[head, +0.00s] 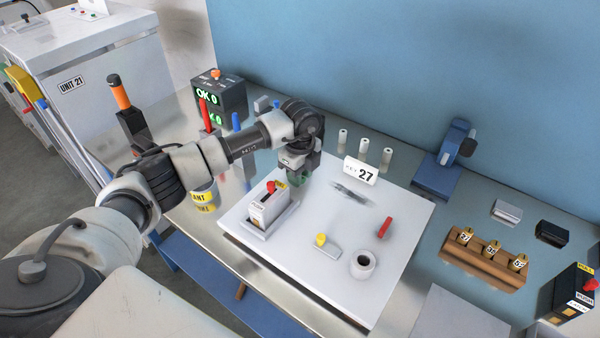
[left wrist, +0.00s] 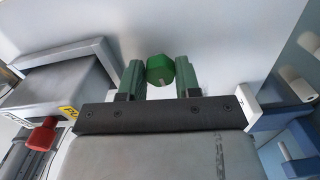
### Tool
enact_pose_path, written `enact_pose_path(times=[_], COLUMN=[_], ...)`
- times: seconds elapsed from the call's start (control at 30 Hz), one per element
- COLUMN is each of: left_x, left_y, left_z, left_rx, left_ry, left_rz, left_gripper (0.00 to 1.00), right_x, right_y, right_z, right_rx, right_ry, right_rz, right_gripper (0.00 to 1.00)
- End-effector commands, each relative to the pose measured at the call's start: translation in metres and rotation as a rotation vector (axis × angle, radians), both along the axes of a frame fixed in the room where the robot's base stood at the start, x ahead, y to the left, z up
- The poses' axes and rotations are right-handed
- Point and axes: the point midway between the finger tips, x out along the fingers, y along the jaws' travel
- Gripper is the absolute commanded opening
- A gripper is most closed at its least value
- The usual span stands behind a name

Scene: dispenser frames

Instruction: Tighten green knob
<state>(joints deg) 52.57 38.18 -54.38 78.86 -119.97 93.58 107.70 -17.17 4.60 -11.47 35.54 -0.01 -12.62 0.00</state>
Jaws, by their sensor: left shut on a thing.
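The green knob (left wrist: 160,69) shows in the left wrist view as a faceted green piece with a small pale mark on its face. My left gripper (left wrist: 159,76) has its two green fingers on either side of the knob and is shut on it. In the head view my left gripper (head: 299,179) points down at the back of the white board (head: 330,290), behind the white dispenser. The knob cannot be told apart from the green fingers there. My right gripper is not in view.
The white dispenser (head: 266,208) with a red knob (head: 271,186) stands close in front of the gripper. A white "27" tag (head: 360,171), a red block (head: 385,228), a yellow-tipped piece (head: 327,246) and a white ring (head: 362,265) are on the board. White cylinders (head: 363,148) stand behind.

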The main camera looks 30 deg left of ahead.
Motion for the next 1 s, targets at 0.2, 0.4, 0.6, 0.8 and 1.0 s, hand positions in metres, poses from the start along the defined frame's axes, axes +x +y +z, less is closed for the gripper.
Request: enact_pose_path(times=[0.2, 0.4, 0.6, 0.8, 1.0], left_x=[0.002, 0.001, 0.001, 0.001, 0.001], left_y=[0.001, 0.0, 0.0, 0.0, 0.001], left_z=[0.002, 0.001, 0.001, 0.019, 0.06], left_rx=[0.002, 0.001, 0.001, 0.0, 0.0], left_ry=[-0.007, -0.003, -0.002, -0.006, -0.007], left_rz=[0.001, 0.0, -0.001, -0.001, -0.001], left_gripper=[0.39, 0.58, 0.58, 0.58, 0.58], right_x=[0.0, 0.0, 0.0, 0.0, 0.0], right_y=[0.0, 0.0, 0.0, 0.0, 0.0], right_z=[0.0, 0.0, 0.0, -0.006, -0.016], right_rx=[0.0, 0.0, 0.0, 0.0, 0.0], right_ry=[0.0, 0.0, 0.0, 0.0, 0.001], right_rz=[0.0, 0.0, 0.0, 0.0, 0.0], right_gripper=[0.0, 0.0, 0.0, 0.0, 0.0])
